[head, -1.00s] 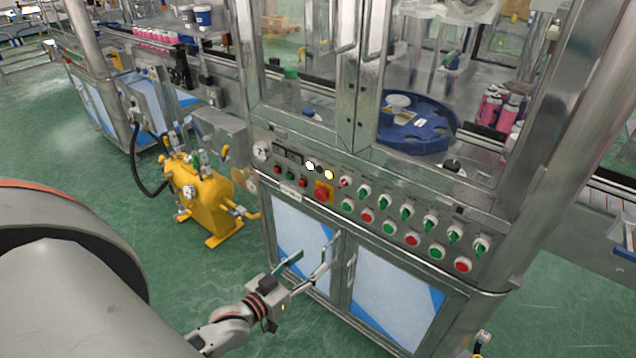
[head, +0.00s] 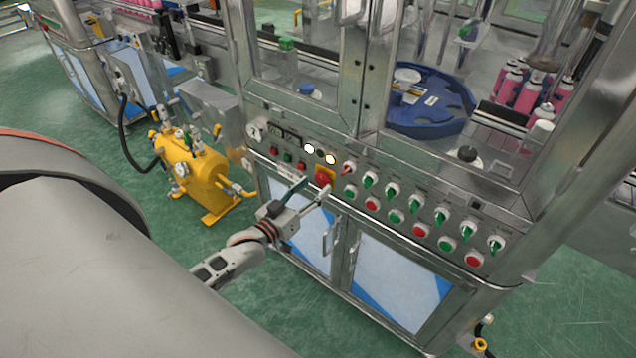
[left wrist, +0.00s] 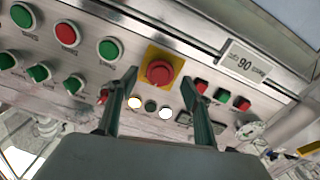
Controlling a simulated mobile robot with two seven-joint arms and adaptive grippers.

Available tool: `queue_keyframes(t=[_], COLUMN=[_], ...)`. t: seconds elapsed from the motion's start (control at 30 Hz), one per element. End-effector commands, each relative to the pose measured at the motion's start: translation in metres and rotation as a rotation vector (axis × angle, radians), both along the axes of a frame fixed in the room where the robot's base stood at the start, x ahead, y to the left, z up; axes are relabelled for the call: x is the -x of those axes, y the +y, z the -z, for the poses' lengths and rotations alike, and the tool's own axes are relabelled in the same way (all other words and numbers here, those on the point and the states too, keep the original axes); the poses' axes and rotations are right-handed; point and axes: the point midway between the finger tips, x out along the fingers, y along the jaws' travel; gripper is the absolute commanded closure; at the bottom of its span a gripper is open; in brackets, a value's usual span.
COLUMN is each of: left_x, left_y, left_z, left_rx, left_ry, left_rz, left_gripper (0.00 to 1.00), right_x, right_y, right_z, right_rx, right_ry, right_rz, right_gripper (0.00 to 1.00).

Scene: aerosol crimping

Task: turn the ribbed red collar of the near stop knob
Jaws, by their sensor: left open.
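The red stop knob (head: 324,174) sits on a yellow square plate on the front control panel. In the left wrist view the knob (left wrist: 159,72) shows as a round red head facing the camera; ribs on its collar are too small to make out. My left gripper (head: 315,187) is open and empty, just in front of and below the knob. In the left wrist view its two fingers (left wrist: 159,79) stand on either side of the knob in the picture; I cannot tell whether they touch it. My right gripper is not in view.
Red and green buttons and green selectors (head: 441,216) line the panel right of the knob. Small buttons (head: 288,157), lit lamps (head: 310,149) and a gauge (head: 254,131) are close by. Cabinet door handles (head: 328,237) stick out below. A yellow tank (head: 193,172) stands at left.

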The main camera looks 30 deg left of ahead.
Motion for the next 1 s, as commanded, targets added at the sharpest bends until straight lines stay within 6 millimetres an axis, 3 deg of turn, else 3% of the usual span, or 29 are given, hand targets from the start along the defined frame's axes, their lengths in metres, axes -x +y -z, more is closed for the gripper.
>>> queue_keyframes(t=[0.2,0.57,0.7,1.0], left_x=[-0.023,-0.028,-0.027,-0.027], left_y=[-0.002,-0.003,-0.003,-0.003], left_z=[0.000,0.000,0.000,0.000], left_rx=[-0.001,-0.001,-0.001,-0.015], left_ry=[0.001,0.001,0.001,0.000], left_rz=[0.000,0.000,0.000,0.000], left_gripper=[0.51,0.51,0.87,0.89], right_x=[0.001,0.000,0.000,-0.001], right_y=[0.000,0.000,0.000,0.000], right_z=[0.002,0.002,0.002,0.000], right_rx=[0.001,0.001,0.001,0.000], right_ry=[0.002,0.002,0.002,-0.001], right_rz=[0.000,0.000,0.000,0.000], right_gripper=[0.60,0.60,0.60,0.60])
